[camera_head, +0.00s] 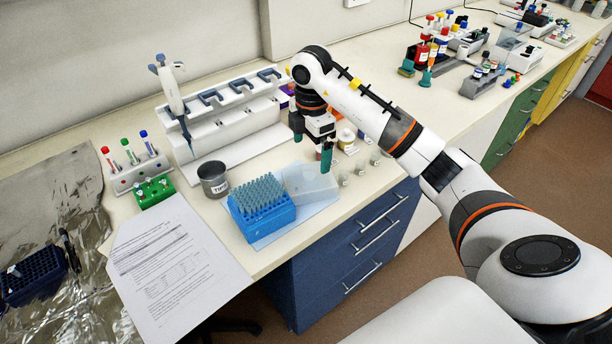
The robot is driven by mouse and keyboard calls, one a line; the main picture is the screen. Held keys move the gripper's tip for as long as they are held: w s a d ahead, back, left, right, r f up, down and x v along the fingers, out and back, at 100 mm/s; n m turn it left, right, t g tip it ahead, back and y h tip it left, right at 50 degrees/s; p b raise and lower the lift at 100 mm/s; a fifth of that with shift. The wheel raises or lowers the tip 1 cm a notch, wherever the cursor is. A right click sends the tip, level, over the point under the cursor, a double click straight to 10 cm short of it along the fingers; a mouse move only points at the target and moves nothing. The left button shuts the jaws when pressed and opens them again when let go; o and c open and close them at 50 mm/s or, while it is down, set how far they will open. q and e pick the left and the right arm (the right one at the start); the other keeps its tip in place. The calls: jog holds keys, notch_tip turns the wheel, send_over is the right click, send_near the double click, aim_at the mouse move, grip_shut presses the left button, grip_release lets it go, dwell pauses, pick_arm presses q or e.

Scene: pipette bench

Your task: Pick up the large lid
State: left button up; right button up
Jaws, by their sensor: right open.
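A translucent, whitish box-shaped lid (310,187), which looks like the large lid, lies on the bench just right of the blue tip box (263,214). The tip box is open, with rows of pipette tips standing in it. My right gripper (312,152) points down over the back of the lid, open, with its two teal-tipped fingers apart. The nearer finger overlaps the lid's back right part in the picture; I cannot tell whether it touches. My left gripper is not in view.
Small clear vials (359,167) and a small jar (346,138) stand right of the lid. A white pipette stand (222,135) is behind. A metal beaker (213,179) stands left of the tip box, and paper sheets (172,265) lie front left. The bench's front edge is close to the lid.

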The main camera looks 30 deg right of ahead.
aim_at(309, 173)
notch_tip(309, 173, down, 4)
jog(key=shift+w+r+p, duration=0.1)
jog(key=shift+r+p, duration=0.05)
jog(key=shift+p, duration=0.15)
jog(key=shift+f, duration=0.3)
jog(key=f+p, duration=0.2)
jog(key=f, duration=0.2)
jog(key=shift+a+f, duration=0.1)
jog(key=shift+a, duration=0.1)
jog(key=shift+f, duration=0.4)
jog(key=shift+c, duration=0.3)
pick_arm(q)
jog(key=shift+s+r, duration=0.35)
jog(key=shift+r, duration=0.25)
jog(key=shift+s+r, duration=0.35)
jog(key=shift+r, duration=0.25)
pick_arm(e)
jog(key=c, duration=0.6)
